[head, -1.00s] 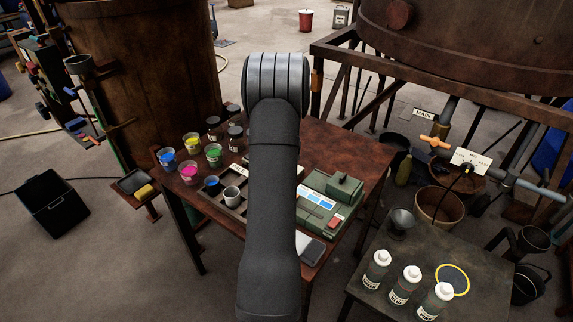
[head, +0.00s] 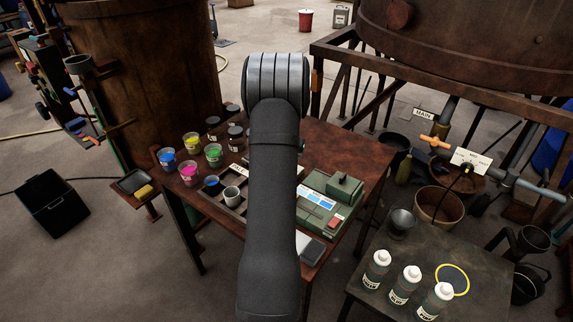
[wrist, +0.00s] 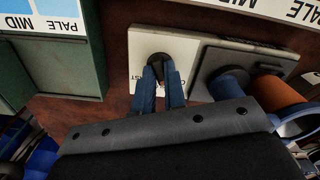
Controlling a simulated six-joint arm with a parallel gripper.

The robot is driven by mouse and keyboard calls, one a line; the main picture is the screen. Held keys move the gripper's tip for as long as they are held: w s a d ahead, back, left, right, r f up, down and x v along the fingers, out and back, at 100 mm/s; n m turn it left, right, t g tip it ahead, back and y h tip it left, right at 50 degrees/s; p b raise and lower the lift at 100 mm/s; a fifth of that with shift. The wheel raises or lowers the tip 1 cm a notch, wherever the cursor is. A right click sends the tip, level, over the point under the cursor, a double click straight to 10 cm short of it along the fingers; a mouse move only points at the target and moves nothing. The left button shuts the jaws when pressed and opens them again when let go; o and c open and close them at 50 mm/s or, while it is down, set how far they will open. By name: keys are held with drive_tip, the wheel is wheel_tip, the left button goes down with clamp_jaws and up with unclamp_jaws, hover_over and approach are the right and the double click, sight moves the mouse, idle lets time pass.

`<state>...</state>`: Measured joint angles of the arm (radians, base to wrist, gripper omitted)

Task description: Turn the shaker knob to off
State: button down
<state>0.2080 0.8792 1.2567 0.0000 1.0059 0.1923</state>
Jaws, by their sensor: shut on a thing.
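A dark knob (wrist: 158,66) stands on a pale plate (wrist: 180,45) in the upper middle of the wrist view. My gripper (wrist: 160,75) has its two blue fingers shut on the knob from either side. Dark lettering on the plate is partly covered by the fingers, so the knob's setting cannot be read. Beside the plate, on the right, is a dark unit (wrist: 215,62) with a blue cylinder (wrist: 228,84) and an orange one (wrist: 275,90) against it. In the head view my arm hides the gripper and knob.
A green box (head: 328,205) with blue colour cards stands on the brown table (head: 345,150); it is left of the knob in the wrist view. Paint cups, including a pink one (head: 189,173), and dark-lidded jars stand on the table's left. Bottles (head: 405,284) stand on another table.

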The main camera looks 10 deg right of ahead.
drive_tip(key=n, duration=0.3)
drive_tip(key=shift+n, duration=2.2)
drive_tip(key=c, duration=1.5)
unclamp_jaws()
drive_tip(key=shift+r, duration=0.1)
wheel_tip(320, 180, up, 17)
drive_tip(key=shift+r, duration=0.15)
